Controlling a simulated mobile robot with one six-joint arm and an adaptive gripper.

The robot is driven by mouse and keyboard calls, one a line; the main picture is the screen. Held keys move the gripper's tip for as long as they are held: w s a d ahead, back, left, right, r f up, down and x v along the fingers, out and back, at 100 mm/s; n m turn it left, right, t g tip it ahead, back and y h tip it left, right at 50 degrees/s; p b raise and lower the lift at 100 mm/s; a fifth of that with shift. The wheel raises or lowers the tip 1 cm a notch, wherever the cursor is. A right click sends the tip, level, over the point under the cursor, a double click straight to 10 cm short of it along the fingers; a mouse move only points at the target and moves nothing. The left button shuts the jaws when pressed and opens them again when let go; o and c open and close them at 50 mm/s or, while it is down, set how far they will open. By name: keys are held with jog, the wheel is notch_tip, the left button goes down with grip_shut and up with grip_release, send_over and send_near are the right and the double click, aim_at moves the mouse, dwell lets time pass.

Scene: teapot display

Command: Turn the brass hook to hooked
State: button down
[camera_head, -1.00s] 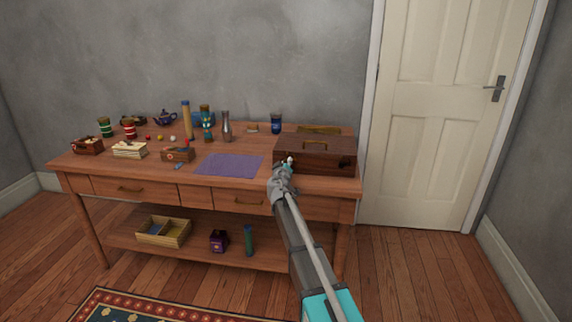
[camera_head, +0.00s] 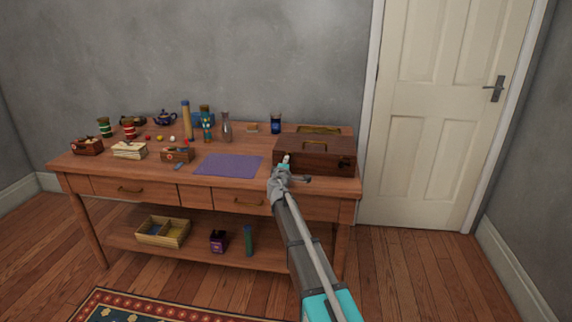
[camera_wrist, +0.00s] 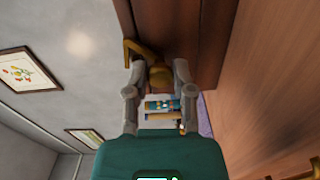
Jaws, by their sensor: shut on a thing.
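The brass hook (camera_wrist: 157,75) shows in the wrist view as a bent golden piece on the side of the dark wooden box (camera_wrist: 208,40). My gripper (camera_wrist: 158,70) has one finger on each side of the hook's thick part and is shut on it. The bent end of the hook sticks out above the left finger. In the head view, the wooden box (camera_head: 325,158) stands at the right end of the table, and my gripper (camera_head: 286,163) is at its front left. The hook itself is too small or hidden behind my gripper there.
The wooden table (camera_head: 140,185) carries a purple mat (camera_head: 229,166) left of my gripper. A metal bottle (camera_head: 226,128), a dark blue cup (camera_head: 276,123) and several small objects stand further back and left. A white door (camera_head: 440,110) is at the right.

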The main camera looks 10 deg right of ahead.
jog(key=shift+n, duration=0.4)
jog(key=shift+c, duration=2.4)
grip_release()
jog(key=v, duration=1.2)
